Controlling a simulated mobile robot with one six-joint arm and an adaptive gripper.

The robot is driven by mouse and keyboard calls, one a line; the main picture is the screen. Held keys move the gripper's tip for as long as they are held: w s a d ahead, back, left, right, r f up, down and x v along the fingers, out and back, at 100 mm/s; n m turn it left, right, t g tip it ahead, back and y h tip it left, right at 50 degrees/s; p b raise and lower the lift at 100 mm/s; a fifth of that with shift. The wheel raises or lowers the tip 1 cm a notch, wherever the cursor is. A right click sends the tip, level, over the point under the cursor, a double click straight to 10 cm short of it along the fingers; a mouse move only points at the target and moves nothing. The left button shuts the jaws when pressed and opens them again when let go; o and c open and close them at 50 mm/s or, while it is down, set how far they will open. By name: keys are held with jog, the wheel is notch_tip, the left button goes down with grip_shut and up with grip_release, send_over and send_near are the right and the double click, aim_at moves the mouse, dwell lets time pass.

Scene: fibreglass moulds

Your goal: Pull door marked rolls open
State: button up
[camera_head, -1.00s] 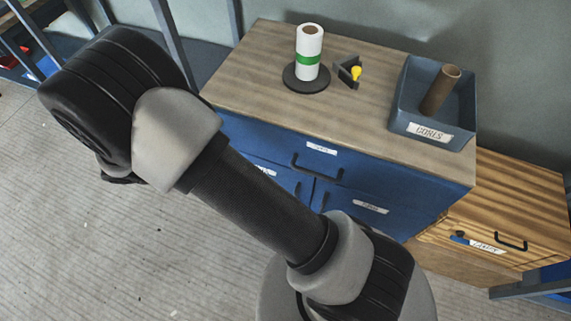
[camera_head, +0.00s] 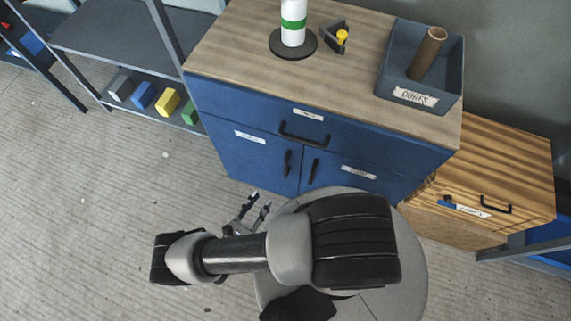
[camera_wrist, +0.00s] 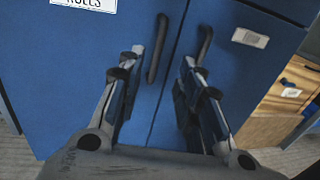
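The door marked rolls (camera_wrist: 70,65) is the left blue cabinet door. Its label (camera_wrist: 85,3) is partly cut off in the wrist view. It also shows in the head view (camera_head: 235,160), where its label is too small to read. The door is shut. Its black vertical handle (camera_wrist: 157,50) is near its right edge. My gripper (camera_wrist: 163,58) is open and empty, facing the doors. In the wrist view the handle appears between the fingertips; in the head view my gripper (camera_head: 261,198) is low and apart from the handle (camera_head: 287,163).
The right door (camera_head: 350,177) has its own handle (camera_head: 314,170) close by. A drawer (camera_head: 270,120) is above. A white roll on a stand (camera_head: 293,45) and a bin marked cores (camera_head: 388,92) are on top. A wooden cabinet (camera_head: 520,170) stands right. Floor at left is clear.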

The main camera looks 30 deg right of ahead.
aim_at(286, 165)
jog(key=b+x, duration=0.1)
jog(key=x, duration=1.6)
jog(key=shift+s+d, duration=0.1)
jog(key=shift+c, duration=0.5)
grip_shut()
